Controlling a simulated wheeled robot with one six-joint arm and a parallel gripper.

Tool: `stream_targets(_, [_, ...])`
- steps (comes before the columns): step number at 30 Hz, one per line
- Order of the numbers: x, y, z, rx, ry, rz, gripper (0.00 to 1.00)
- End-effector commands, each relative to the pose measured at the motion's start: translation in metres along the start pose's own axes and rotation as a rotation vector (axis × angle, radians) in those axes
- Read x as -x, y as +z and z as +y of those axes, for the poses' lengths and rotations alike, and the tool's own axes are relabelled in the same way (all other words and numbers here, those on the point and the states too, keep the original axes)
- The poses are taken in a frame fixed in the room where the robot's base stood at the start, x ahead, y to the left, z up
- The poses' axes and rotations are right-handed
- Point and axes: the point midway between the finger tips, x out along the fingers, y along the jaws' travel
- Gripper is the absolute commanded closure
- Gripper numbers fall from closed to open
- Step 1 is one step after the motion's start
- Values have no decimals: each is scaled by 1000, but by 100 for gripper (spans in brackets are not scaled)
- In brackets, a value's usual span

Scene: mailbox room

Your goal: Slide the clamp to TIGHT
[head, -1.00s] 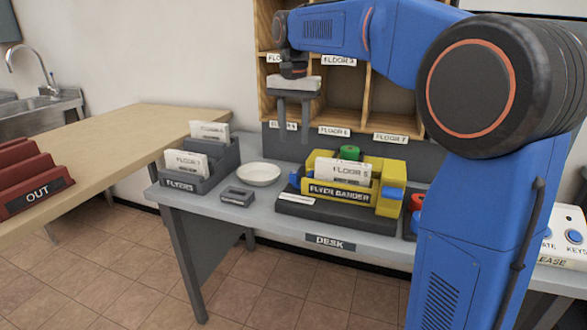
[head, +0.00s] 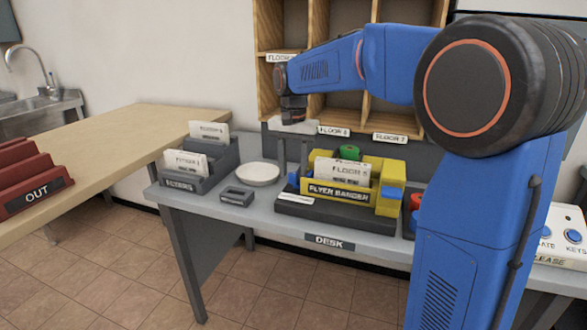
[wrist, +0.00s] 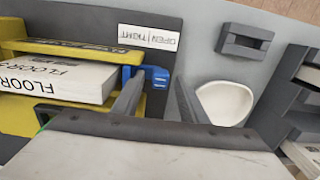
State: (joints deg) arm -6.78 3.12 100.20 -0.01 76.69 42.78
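The blue clamp (head: 294,180) sits at the left end of the yellow flyer bander (head: 337,191). In the wrist view the clamp (wrist: 156,76) projects from the bander's side near a white OPEN/TIGHT label (wrist: 149,38), which appears upside down. My gripper (head: 293,164) points down, just above the clamp, with its two fingers apart. In the wrist view the clamp's end shows between the fingertips of my gripper (wrist: 157,88), and the left finger covers part of it. I cannot tell whether a finger touches it.
A stack of FLOOR 5 flyers (head: 341,170) stands in the bander. A white bowl (head: 257,174), a small grey block (head: 236,196) and a flyer rack (head: 215,165) stand to the left on the desk (head: 262,212). Wooden pigeonholes (head: 388,118) rise behind.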

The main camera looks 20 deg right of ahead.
Motion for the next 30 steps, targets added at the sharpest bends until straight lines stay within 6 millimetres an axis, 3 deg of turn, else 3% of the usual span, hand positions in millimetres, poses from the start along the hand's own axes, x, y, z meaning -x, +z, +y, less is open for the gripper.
stream_targets(3, [0,0,0,0,0,0,63])
stream_targets(8, [0,0,0,0,0,0,100])
stream_targets(13, [1,0,2,0,0,0,100])
stream_targets(18, [1,0,16,-2,0,1,100])
stream_targets(25, [1,0,16,0,0,1,100])
stream_targets(26, [1,0,16,0,-1,1,73])
stream_targets(27, [1,0,16,0,-1,1,63])
stream_targets(30, [1,0,16,0,0,0,61])
